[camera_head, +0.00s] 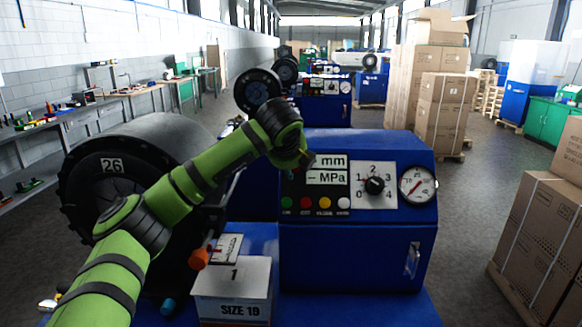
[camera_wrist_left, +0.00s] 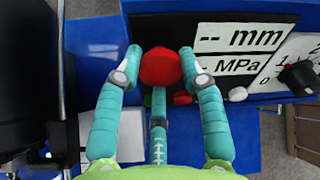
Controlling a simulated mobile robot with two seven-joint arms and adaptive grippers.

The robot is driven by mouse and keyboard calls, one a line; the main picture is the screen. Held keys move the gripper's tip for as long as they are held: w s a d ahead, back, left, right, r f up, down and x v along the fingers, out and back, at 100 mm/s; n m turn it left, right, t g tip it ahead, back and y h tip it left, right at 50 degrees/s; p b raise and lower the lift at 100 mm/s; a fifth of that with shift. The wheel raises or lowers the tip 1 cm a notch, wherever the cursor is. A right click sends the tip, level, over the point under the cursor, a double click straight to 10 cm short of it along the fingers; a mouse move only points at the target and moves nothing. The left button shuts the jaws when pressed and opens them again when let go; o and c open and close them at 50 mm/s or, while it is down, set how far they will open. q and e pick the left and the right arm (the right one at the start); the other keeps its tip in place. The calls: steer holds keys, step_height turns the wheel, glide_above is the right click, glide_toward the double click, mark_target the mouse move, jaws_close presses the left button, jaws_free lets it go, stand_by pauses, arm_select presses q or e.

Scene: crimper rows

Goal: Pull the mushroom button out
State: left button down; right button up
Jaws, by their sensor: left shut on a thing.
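The red mushroom button (camera_wrist_left: 160,67) shows in the left wrist view, on the front of the blue crimper (camera_head: 357,245) near its display. My left gripper (camera_wrist_left: 161,66) has a teal finger on either side of the button's head and is shut on it. A third finger points at it from below. In the head view my green left arm reaches across to the panel's upper left, and its wrist hides the button and the fingers. I cannot tell how far out the button stands. My right gripper is in neither view.
The panel has an "mm / MPa" display (camera_head: 327,169), several coloured lamps, a rotary knob (camera_head: 375,185) and a gauge (camera_head: 417,185). A "SIZE 19" box (camera_head: 232,290) sits in front. Cartons (camera_head: 545,235) stand right.

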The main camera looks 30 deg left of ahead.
arm_select(q)
steer(key=c, duration=0.7)
jaws_free()
steer(key=shift+r, duration=0.3)
steer(key=shift+c, duration=0.2)
steer(key=shift+s, duration=0.15)
steer(key=v, duration=1.2)
